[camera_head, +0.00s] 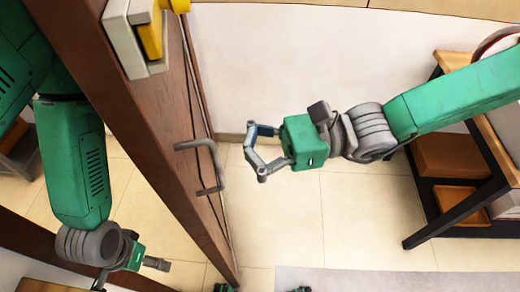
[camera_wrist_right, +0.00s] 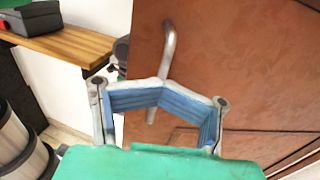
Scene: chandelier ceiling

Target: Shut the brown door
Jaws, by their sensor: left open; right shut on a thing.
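The brown door (camera_head: 140,120) stands open, seen nearly edge-on between my two arms in the head view. Its grey bar handle (camera_head: 212,165) is on the right face. The door face (camera_wrist_right: 240,60) and handle (camera_wrist_right: 167,50) also show in the right wrist view. My right gripper (camera_head: 250,150) is to the right of the handle, with a small gap of floor showing between. Its fingers (camera_wrist_right: 160,92) meet in a bent shape in front of the handle, and I see nothing between them. My left gripper (camera_head: 128,274) is open on the door's left side, low down.
A white and yellow box (camera_head: 140,35) is fixed high on the door. A wood-topped table with black legs (camera_head: 455,210) stands at the right, under my right arm. A pale mat (camera_head: 400,282) lies at the bottom. Tiled floor (camera_head: 300,225) right of the door is clear.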

